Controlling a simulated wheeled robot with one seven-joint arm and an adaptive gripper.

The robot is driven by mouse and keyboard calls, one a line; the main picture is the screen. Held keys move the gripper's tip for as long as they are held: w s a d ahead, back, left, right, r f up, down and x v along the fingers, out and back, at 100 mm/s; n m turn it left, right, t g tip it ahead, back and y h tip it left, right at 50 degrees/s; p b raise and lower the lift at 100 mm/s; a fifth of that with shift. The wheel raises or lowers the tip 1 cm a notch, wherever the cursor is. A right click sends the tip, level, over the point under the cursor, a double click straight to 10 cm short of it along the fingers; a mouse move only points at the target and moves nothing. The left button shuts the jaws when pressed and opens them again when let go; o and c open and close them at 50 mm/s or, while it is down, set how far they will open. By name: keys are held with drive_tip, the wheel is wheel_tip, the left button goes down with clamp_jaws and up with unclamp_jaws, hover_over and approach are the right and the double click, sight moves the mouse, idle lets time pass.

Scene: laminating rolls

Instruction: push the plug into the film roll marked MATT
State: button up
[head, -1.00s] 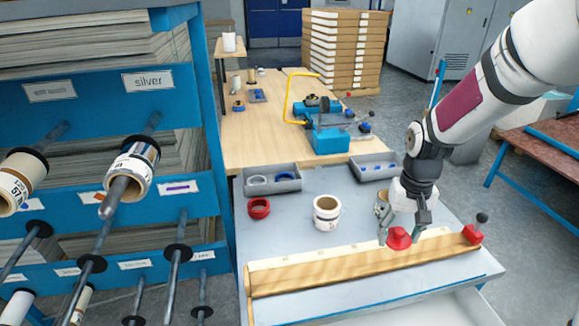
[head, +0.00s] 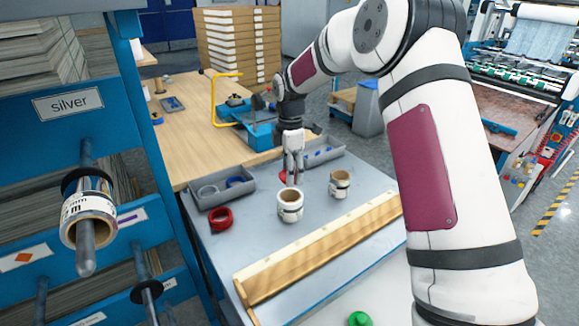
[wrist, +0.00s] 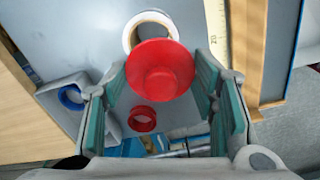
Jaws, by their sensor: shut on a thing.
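My gripper (head: 291,180) is shut on the red plug (wrist: 160,70), a wide disc with a smaller raised round part. In the head view the red plug (head: 284,176) shows just above and behind the nearer film roll (head: 290,211), apart from it. In the wrist view that pale roll (wrist: 136,46) is partly hidden by the plug, which sits off to one side of its open core. A second film roll (head: 340,187) stands upright to the right. Both rolls have printed bands, but I cannot read which says MATT.
A red ring (head: 220,218) lies on the grey table, near a grey tray (head: 213,201) holding rings. Another grey tray (head: 322,160) is behind. A wooden rule (head: 318,252) crosses the front. A rack with a silver-labelled shelf (head: 70,105) stands left.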

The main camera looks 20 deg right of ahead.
sight(290, 190)
drive_tip(key=shift+w+d+r+n, duration=0.15)
drive_tip(key=shift+w+n, duration=0.55)
drive_tip(key=shift+n, duration=0.4)
wheel_tip(290, 190, down, 8)
drive_tip(key=shift+f+b, duration=0.25)
drive_tip(key=shift+b, duration=0.4)
idle(0.6)
drive_tip(key=shift+s+f, duration=0.15)
drive_tip(key=shift+f, duration=0.1)
drive_tip(key=shift+o, duration=0.2)
idle(0.3)
drive_tip(key=o, duration=1.1)
drive_tip(key=shift+f, duration=0.15)
drive_tip(key=shift+r, duration=0.25)
